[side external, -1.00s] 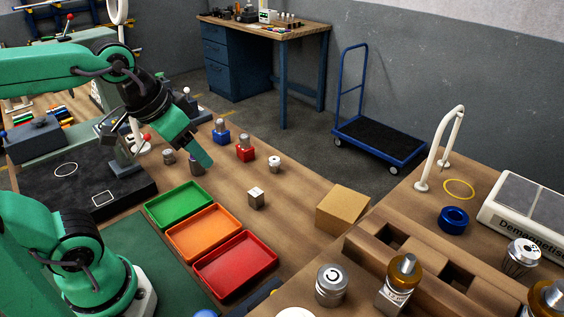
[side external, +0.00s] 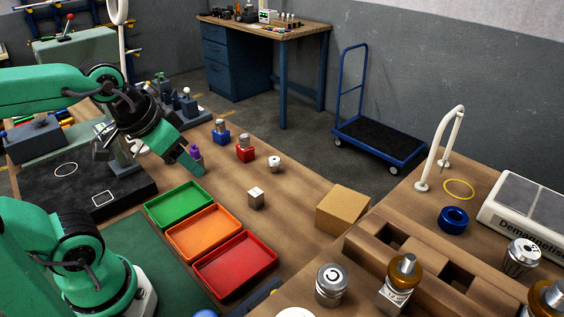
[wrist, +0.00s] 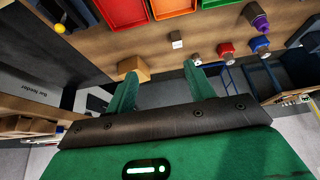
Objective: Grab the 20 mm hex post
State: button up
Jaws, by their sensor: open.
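A small pale metal post (side external: 256,198) stands upright on the wooden bench, right of the trays; it looks like the hex post, but its side count and size are too small to read. It also shows in the wrist view (wrist: 176,40). My gripper (side external: 190,162) is left of and above it, apart from it, in the side view. In the wrist view my gripper (wrist: 162,70) has its two green fingers spread with nothing between them. A shorter round metal piece (side external: 274,163) with a dark hole stands behind the post.
Green (side external: 180,222), orange (side external: 238,237) and red (side external: 272,273) trays lie left of the post. A purple-topped piece (side external: 196,152) stands beside my gripper. Red-based (side external: 245,154) and blue-based (side external: 221,137) metal pieces stand behind. A cardboard-coloured block (side external: 342,207) sits to the right.

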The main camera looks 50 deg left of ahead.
jog(key=shift+o, duration=1)
